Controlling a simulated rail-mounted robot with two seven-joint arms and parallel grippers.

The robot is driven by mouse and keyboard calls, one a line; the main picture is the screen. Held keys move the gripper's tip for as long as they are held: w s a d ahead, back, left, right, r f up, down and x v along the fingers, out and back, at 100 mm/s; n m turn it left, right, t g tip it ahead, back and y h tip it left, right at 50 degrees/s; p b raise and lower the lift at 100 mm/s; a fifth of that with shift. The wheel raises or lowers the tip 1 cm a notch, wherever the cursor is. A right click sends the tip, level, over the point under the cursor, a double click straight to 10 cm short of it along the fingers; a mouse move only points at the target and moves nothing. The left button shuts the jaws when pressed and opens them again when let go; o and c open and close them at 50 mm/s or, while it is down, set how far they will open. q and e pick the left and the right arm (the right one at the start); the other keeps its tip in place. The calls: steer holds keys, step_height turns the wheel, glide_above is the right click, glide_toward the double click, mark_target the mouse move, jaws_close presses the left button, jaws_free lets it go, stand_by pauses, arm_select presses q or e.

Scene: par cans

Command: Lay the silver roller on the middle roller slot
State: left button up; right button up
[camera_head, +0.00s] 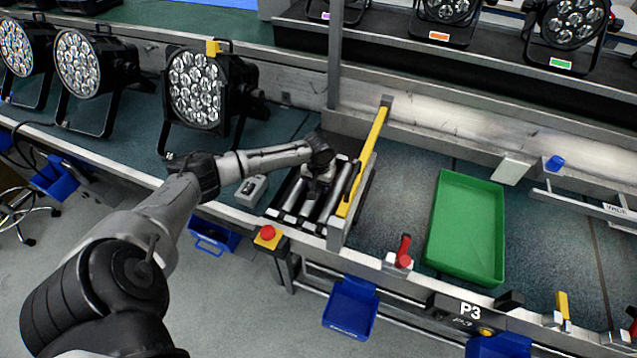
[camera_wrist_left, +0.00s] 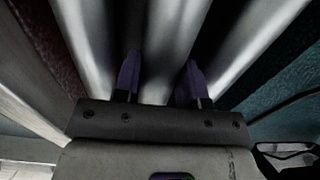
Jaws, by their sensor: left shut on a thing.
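The silver roller (camera_wrist_left: 165,45) runs between the two dark fingers of my left gripper (camera_wrist_left: 158,82) in the wrist view. In the head view my left gripper (camera_head: 318,182) points down over the short roller bed (camera_head: 276,213) and is shut on this roller. Another silver roller (camera_wrist_left: 88,45) lies to its left and one (camera_wrist_left: 248,55) to its right in the wrist view, roughly parallel. My wrist and gripper hide the middle slot, so I cannot tell whether the held roller rests in it. My right gripper is not in view.
A yellow-topped upright guard (camera_head: 364,160) stands right of the bed. A red button box (camera_head: 268,236) is at its front, a grey switch box (camera_head: 251,190) to its left. A green tray (camera_head: 467,228) lies further right. Par cans (camera_head: 195,88) stand at left.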

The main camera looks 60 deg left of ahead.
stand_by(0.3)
arm_select(q)
steer(key=shift+p, duration=0.55)
stand_by(0.4)
stand_by(0.6)
steer(key=shift+p, duration=0.85)
stand_by(0.5)
steer(key=o, duration=1.2)
step_height(320, 180, up, 14)
steer(key=p, duration=0.4)
